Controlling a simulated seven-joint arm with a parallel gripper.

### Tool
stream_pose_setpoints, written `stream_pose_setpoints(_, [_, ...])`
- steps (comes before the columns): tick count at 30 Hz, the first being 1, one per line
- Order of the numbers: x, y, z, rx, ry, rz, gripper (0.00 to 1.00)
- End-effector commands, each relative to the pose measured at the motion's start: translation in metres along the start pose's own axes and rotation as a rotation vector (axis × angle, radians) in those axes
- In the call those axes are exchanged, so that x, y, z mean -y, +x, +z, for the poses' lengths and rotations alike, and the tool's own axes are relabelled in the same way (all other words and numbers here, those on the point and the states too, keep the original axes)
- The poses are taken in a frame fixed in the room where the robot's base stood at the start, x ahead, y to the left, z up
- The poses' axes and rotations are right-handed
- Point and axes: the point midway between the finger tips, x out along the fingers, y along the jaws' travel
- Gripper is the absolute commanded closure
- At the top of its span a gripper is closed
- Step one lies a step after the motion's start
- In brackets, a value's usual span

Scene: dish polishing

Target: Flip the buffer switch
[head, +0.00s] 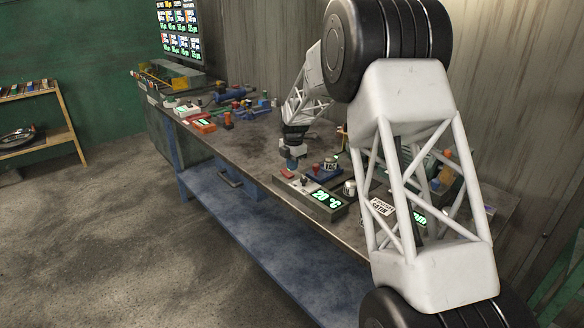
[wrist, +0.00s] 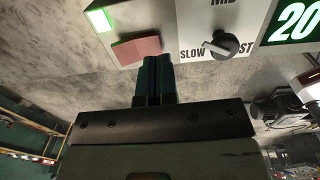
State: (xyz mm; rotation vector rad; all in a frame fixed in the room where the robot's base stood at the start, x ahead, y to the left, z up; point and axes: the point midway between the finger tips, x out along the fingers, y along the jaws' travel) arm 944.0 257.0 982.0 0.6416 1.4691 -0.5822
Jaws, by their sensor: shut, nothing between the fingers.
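In the wrist view, a flat red rocker-like piece (wrist: 137,50), which looks like the switch, sits on a pale panel beside a lit green indicator (wrist: 98,18). My gripper (wrist: 155,60) is shut and empty; its teal fingertips appear at the lower right edge of the red piece, and I cannot tell whether they touch it.
A black knob (wrist: 229,44) on a white plate marked SLOW and MID stands right of my fingers, beside a green "20" display (wrist: 297,21). The workbench (head: 245,150) carries several small tools and devices. A screen (head: 180,30) stands at its far end.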

Motion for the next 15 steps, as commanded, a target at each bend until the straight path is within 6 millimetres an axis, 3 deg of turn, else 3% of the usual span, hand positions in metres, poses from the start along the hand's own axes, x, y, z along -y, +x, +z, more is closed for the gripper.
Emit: stream_pose_setpoints(15, [0.01, -0.078, 0.0, 0.002, 0.0, 0.003, 1.0])
